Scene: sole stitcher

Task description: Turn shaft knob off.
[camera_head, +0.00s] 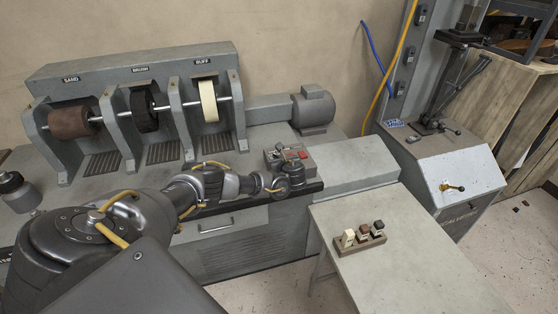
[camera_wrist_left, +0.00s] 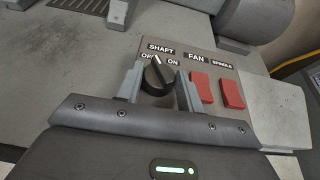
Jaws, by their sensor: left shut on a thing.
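The black shaft knob (camera_wrist_left: 157,76) sits under the SHAFT label on a grey control panel (camera_wrist_left: 210,62). Its white pointer line points roughly up, between the OFF and ON marks. My left gripper (camera_wrist_left: 158,86) is shut on the knob, one finger on each side of it. In the head view my left gripper (camera_head: 283,177) reaches the control box (camera_head: 305,160) at the bench's front edge, and the arm hides part of it. The knob cannot be made out there. My right gripper is not in view.
Behind stand sanding, brush and buffing wheels (camera_head: 145,108) and a grey motor (camera_head: 314,108). A side table (camera_head: 420,260) holds a small rack of blocks (camera_head: 360,241).

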